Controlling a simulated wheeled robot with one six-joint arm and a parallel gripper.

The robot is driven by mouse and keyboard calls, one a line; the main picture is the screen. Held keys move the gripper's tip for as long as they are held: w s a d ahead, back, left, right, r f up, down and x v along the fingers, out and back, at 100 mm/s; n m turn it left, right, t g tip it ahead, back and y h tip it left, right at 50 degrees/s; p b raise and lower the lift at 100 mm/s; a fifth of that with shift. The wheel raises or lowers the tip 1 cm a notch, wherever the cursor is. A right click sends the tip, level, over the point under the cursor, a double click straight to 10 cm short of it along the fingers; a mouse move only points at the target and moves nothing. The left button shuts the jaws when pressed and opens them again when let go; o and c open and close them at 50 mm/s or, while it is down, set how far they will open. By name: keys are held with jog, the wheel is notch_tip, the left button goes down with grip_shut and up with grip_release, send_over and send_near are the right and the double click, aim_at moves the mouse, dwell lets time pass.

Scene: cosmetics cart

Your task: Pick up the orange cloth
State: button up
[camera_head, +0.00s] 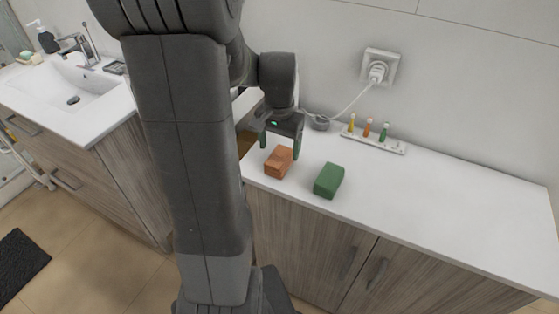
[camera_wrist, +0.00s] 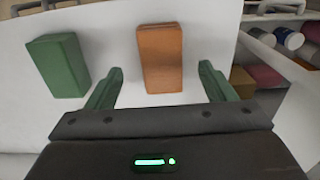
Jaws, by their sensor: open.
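The orange cloth (camera_head: 279,161) is a folded block lying on the white countertop near its left end. In the wrist view the orange cloth (camera_wrist: 160,58) lies just ahead of the space between the fingers. My gripper (camera_head: 281,145) is above and close behind it, pointing down.
A green folded cloth (camera_head: 328,180) lies close beside the orange one, also in the wrist view (camera_wrist: 59,65). A rack (camera_head: 374,139) with small coloured vials stands at the wall below a plugged socket (camera_head: 378,70). The countertop's right side (camera_head: 470,215) is clear.

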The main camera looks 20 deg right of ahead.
aim_at(280, 157)
jog(key=shift+d+f, duration=0.15)
jog(key=shift+f, duration=2.55)
jog(key=c, duration=1.1)
jog(key=shift+c, duration=0.3)
jog(key=shift+w+r, duration=0.1)
jog(key=shift+r, duration=0.05)
notch_tip(280, 157, up, 10)
jog(key=shift+f, duration=0.1)
